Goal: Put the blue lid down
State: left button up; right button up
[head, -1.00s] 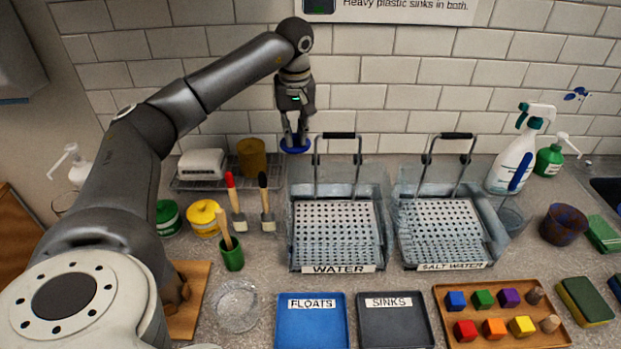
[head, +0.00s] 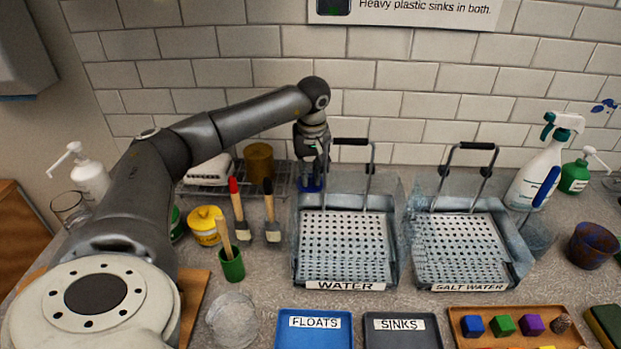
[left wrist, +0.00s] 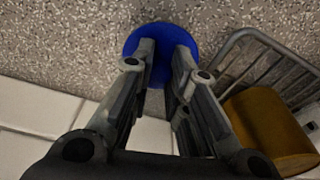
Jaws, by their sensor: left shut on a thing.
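The blue lid (left wrist: 178,36) is a round blue disc between the fingertips of my left gripper (left wrist: 163,62) in the left wrist view, with speckled counter behind it. In the head view my left gripper (head: 311,168) points down behind the left rear corner of the WATER tank, shut on the lid. Only a small piece of the lid (head: 311,185) shows there, partly behind the tank. I cannot tell whether the lid touches the counter. My right gripper is not in view.
The WATER tank (head: 345,286) with its raised handle stands just in front and right of the gripper. A wire rack (head: 203,188) with a brown-yellow cylinder (head: 259,161) is close on the left. The tiled wall is behind. The SALT WATER tank (head: 467,287) is further right.

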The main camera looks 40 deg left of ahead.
pick_arm(q)
notch_tip(320, 180, down, 2)
jog(key=shift+f, duration=0.1)
jog(key=o, duration=0.7)
jog(key=shift+f, duration=0.1)
jog(key=shift+o, duration=0.2)
